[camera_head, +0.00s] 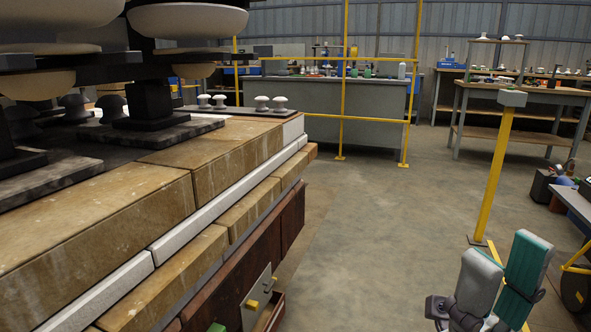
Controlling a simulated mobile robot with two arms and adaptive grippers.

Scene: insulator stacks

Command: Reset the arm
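My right gripper (503,274) shows at the bottom right, pointing up, with one grey finger and one teal finger side by side. Only a narrow gap shows between the fingers from this angle, so I cannot tell whether it is open or shut. No object shows between them. It is over the concrete floor, well apart from the stacked structure on the left. My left gripper is not in view.
A large stack of stained tan blocks and white slabs (208,210) fills the left, bearing dark plates and pale insulator discs (188,20). A yellow post (494,170) stands at right. Yellow rails (345,115) and workbenches (330,97) are behind. The middle floor (385,230) is clear.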

